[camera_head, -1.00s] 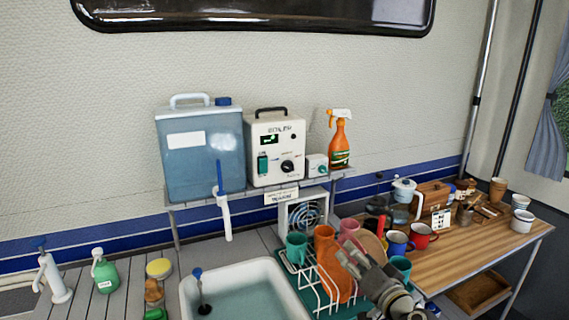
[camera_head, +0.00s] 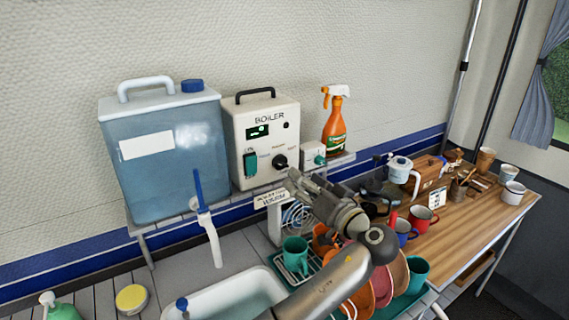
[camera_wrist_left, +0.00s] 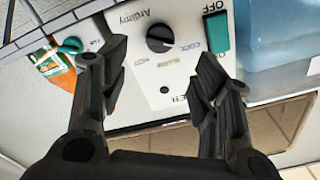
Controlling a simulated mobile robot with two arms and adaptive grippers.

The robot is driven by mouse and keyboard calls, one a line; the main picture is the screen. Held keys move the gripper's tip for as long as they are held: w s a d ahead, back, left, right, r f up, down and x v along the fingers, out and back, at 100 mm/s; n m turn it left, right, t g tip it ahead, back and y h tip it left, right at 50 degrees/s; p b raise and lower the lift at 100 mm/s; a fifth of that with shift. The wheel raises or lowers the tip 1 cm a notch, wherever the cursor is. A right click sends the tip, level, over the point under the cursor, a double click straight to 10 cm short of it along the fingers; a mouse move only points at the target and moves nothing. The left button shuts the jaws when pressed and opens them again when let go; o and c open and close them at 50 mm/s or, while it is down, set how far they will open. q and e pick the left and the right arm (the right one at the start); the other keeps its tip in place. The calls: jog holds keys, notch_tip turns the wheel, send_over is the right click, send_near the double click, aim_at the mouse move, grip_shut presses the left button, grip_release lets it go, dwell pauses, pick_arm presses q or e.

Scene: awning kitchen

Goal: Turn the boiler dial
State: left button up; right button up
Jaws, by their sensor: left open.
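The white boiler (camera_head: 262,138) stands on the shelf against the wall, with a black handle on top. Its black round dial (camera_head: 280,161) is low on the front face, right of a green switch (camera_head: 250,163). My left gripper (camera_head: 296,181) is just in front of and slightly below the dial, open and empty. In the left wrist view the boiler front appears upside down. There the dial (camera_wrist_left: 160,38) lies in the gap between the open fingers (camera_wrist_left: 162,66), beyond their tips, and I see no contact. My right gripper is not in view.
A blue water tank (camera_head: 165,155) stands left of the boiler. A small white box (camera_head: 313,156) and an orange spray bottle (camera_head: 334,122) stand close on its right. Below are a sink (camera_head: 225,297), a dish rack with cups and plates, and a crowded wooden table (camera_head: 450,225).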

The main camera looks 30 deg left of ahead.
aim_at(283, 166)
pick_arm(q)
jog(key=p+x, duration=0.1)
jog(key=x, duration=0.4)
jog(key=shift+w+a+r+p, duration=0.1)
jog(key=shift+a+p, duration=0.25)
jog(key=shift+a, duration=0.05)
jog(key=shift+p+x, duration=0.35)
jog(key=shift+x, duration=0.85)
jog(key=shift+w+f, duration=0.1)
jog(key=shift+f, duration=0.1)
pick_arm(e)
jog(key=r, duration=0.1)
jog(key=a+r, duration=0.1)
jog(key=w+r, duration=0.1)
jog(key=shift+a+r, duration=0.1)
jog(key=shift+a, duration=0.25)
pick_arm(q)
jog(key=shift+c, duration=0.2)
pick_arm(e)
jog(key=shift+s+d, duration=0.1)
pick_arm(q)
jog(key=c, duration=1)
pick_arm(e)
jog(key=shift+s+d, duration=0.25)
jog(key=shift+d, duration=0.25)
